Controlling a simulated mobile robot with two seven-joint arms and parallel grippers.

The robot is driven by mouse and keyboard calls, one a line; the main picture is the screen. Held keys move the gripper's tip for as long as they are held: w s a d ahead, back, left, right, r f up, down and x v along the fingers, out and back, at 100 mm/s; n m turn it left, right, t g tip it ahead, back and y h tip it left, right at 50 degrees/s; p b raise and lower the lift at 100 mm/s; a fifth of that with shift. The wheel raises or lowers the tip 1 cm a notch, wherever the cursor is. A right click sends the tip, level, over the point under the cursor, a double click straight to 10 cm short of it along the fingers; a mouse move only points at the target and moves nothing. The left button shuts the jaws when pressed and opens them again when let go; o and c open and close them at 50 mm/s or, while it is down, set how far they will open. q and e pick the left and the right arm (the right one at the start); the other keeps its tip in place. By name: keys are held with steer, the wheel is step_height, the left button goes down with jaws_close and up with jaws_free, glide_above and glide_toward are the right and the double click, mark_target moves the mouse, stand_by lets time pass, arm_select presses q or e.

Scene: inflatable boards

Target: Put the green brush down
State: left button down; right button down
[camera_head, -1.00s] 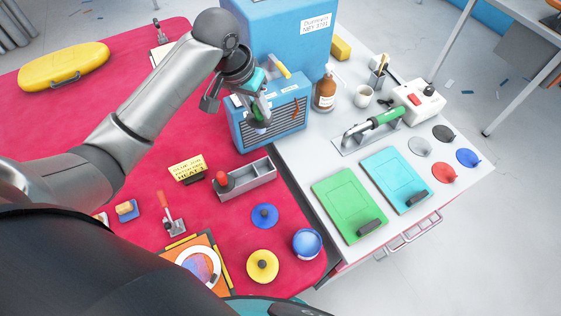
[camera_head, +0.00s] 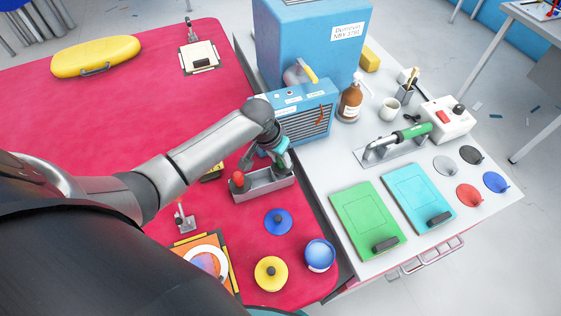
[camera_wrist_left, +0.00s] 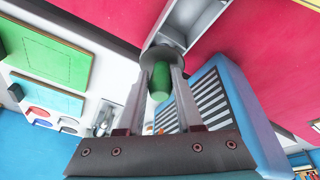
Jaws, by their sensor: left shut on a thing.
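My left gripper (camera_head: 279,167) is shut on the green brush (camera_wrist_left: 160,80), whose green handle shows between the two fingers in the left wrist view. The gripper points down at the right part of the grey tray (camera_head: 262,196). The tray also shows in the left wrist view (camera_wrist_left: 181,20), just past the fingertips. A red-handled brush (camera_head: 238,179) stands in the tray's left part. My right gripper is not in view.
A blue heater-like box (camera_head: 305,122) stands close behind the gripper. A blue disc (camera_head: 277,222), a yellow disc (camera_head: 271,273) and a blue bowl (camera_head: 320,255) lie in front of the tray. The red table (camera_head: 120,115) is largely clear at the left.

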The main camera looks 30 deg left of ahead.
arm_select(q)
steer(key=shift+f, duration=0.75)
steer(key=shift+f, duration=0.55)
steer(key=c, duration=0.6)
jaws_free()
steer(key=shift+o, duration=0.2)
steer(key=shift+r, duration=0.1)
steer(key=shift+r, duration=0.55)
steer(key=p+v, duration=0.2)
steer(key=v, duration=1)
steer(key=shift+f, duration=0.1)
